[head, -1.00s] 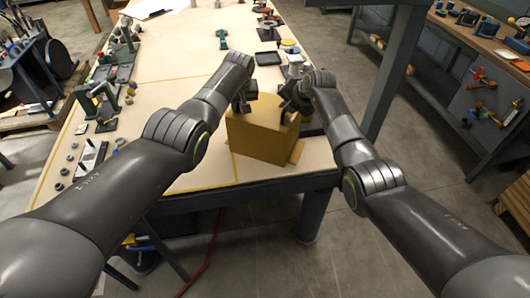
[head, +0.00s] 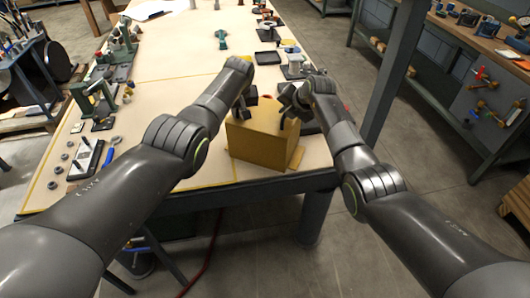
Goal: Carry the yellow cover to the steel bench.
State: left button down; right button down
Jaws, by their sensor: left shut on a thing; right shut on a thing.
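The yellow cover (head: 262,145) is a box-like shell near the front edge of the beige-topped table, right of its middle. My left gripper (head: 243,108) is shut on the cover at its upper left. My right gripper (head: 291,108) is shut on it at its upper right. The fingertips are partly hidden by the grippers and the cover. I cannot tell whether the cover rests on the table or hangs just above it. I cannot tell for certain which surface is the steel bench.
The beige table (head: 170,93) holds a green press-like tool (head: 94,100), several small rings and a dark tray (head: 268,58). A grey post (head: 395,75) stands right of my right arm. A wooden-topped workbench (head: 490,45) is at the right. Bare floor (head: 430,160) lies between.

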pick_arm(q)
jog(key=shift+w+a+f, duration=0.15)
jog(key=shift+a, duration=0.1)
pick_arm(e)
jog(key=shift+d+f, duration=0.25)
jog(key=shift+f, duration=0.15)
pick_arm(q)
jog(key=c, duration=1.5)
grip_release()
pick_arm(e)
jog(key=c, duration=1.5)
grip_release()
jog(key=shift+s+a+r, duration=0.1)
jog(key=shift+r, duration=0.05)
pick_arm(q)
jog(key=shift+s+d, duration=0.1)
jog(key=shift+s, duration=0.1)
jog(key=shift+d+r, duration=0.15)
jog(key=shift+r, duration=0.05)
